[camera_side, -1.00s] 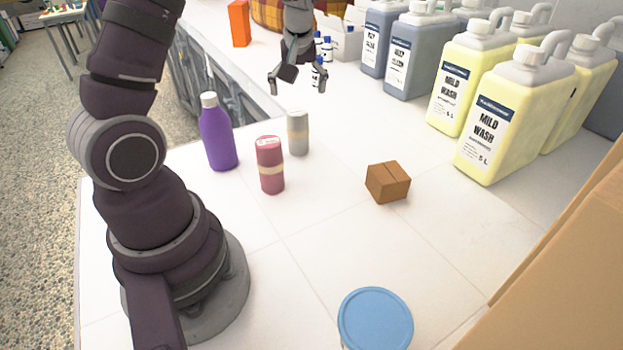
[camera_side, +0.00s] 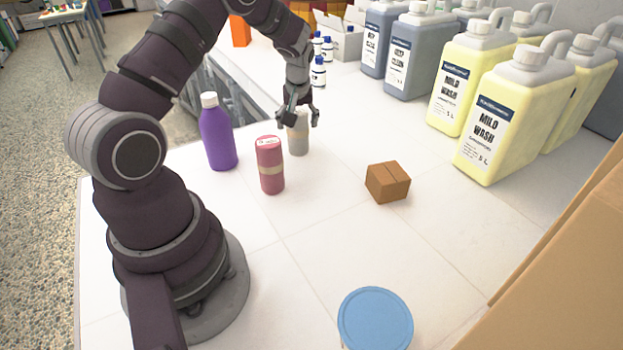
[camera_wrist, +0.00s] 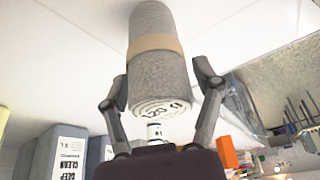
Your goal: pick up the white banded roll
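The white banded roll (camera_side: 298,141) looks pale grey with a tan band and stands upright on the white counter, behind the red roll. My gripper (camera_side: 299,118) is over its top, pointing down, with one finger on each side. In the wrist view the roll (camera_wrist: 157,75) lies between the two open fingers (camera_wrist: 160,85), its marked spiral end towards the camera. A gap shows by the right finger; whether the left finger touches the roll I cannot tell.
A red roll with a tan band (camera_side: 270,168) and a purple bottle (camera_side: 217,135) stand close by on the left. A brown box (camera_side: 387,182) and a blue-lidded tub (camera_side: 375,320) are nearer the front. Large jugs (camera_side: 515,115) line the right.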

